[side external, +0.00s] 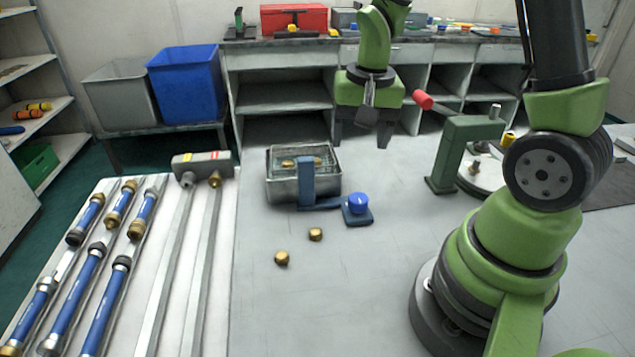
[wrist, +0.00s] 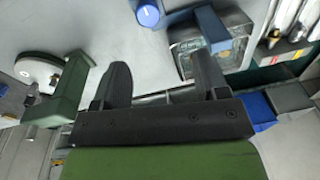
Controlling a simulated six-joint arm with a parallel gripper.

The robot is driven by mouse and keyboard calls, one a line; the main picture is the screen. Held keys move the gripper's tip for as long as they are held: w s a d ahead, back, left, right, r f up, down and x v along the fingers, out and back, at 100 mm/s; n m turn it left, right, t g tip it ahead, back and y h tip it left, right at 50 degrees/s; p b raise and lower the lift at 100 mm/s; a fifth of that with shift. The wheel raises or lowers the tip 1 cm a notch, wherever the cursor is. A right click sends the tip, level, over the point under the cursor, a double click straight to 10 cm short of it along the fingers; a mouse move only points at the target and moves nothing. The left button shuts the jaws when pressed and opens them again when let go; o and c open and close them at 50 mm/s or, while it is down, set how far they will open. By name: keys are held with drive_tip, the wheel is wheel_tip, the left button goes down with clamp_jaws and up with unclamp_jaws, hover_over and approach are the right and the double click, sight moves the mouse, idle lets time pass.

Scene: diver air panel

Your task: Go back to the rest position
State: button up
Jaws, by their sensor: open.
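My gripper (side external: 362,137) is open and empty. It hangs in the air above the bench, behind and to the right of the metal tray in the side external view. Its two dark fingers also show in the wrist view (wrist: 162,80), apart, with nothing between them. The metal tray (side external: 290,190) holds brass pieces, and a blue stand (side external: 306,180) with a blue knob (side external: 357,203) stands at its front. The knob also shows in the wrist view (wrist: 148,15).
Two brass caps (side external: 282,258) (side external: 316,234) lie loose on the bench. A green press (side external: 455,150) with a red handle stands right of my gripper. Blue cylinders (side external: 88,270) and a grey manifold (side external: 203,164) lie at the left. The bench's front middle is clear.

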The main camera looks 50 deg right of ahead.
drive_tip(key=s+a+r+n+t+y, duration=0.1)
drive_tip(key=s+a+r+n+t, duration=0.2)
drive_tip(key=s+a+r, duration=0.2)
drive_tip(key=s+a+r+n+t+y, duration=0.1)
drive_tip(key=s+a+r+n+t, duration=0.2)
drive_tip(key=r, duration=0.6)
drive_tip(key=shift+s+a+r+n, duration=0.3)
drive_tip(key=shift+s+a, duration=0.75)
drive_tip(key=shift+s, duration=0.2)
